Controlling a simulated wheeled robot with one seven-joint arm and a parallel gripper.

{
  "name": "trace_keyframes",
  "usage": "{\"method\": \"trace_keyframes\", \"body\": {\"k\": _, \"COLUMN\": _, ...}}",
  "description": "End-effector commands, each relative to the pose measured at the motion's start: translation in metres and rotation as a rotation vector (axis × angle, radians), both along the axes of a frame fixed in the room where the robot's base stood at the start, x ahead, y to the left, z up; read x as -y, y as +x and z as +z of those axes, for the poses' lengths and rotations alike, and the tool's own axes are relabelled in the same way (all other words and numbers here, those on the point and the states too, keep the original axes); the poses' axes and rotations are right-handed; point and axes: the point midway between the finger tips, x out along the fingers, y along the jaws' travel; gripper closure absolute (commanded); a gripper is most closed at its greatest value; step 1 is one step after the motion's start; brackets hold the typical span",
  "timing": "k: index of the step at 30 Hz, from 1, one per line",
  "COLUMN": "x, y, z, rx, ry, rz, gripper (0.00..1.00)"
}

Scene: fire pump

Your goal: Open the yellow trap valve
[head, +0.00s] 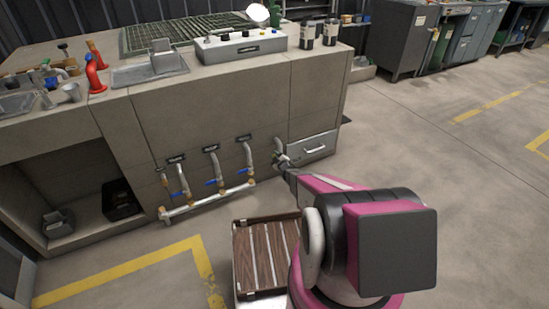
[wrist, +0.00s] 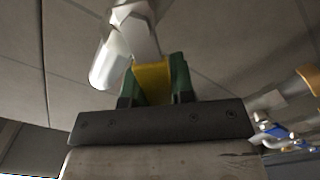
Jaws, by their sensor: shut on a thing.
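The yellow trap valve (wrist: 152,82) shows in the wrist view as a yellow handle below a silver pipe fitting (wrist: 113,58). My gripper (wrist: 155,90) has green fingertips, one on each side of the yellow handle, and is shut on it. In the head view my gripper (head: 284,163) reaches the lower front of the counter, at the right end of the row of pipes. The yellow handle cannot be made out there, and how far it is turned is unclear.
Blue-handled valves (head: 210,182) sit on pipes left of my gripper, above a silver manifold pipe (head: 205,203). A drawer (head: 315,147) is close to its right. A slatted wooden crate (head: 262,258) stands on the floor beside my arm. Open floor lies to the right.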

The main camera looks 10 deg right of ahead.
Motion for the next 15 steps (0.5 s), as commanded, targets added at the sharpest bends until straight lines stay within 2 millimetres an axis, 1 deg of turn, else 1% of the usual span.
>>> {"method": "trace_keyframes", "body": {"k": 12, "x": 0.0004, "y": -0.0005, "z": -0.0001, "rx": -0.003, "ry": 0.008, "rz": 0.001, "gripper": 1.0}}
{"method": "trace_keyframes", "body": {"k": 13, "x": 0.0004, "y": -0.0005, "z": -0.0001, "rx": -0.003, "ry": 0.008, "rz": 0.001, "gripper": 0.74}}
{"method": "trace_keyframes", "body": {"k": 14, "x": 0.0004, "y": -0.0005, "z": -0.0001, "rx": -0.003, "ry": 0.008, "rz": 0.001, "gripper": 0.64}}
{"method": "trace_keyframes", "body": {"k": 15, "x": 0.0004, "y": -0.0005, "z": -0.0001, "rx": -0.003, "ry": 0.008, "rz": 0.001, "gripper": 0.51}}
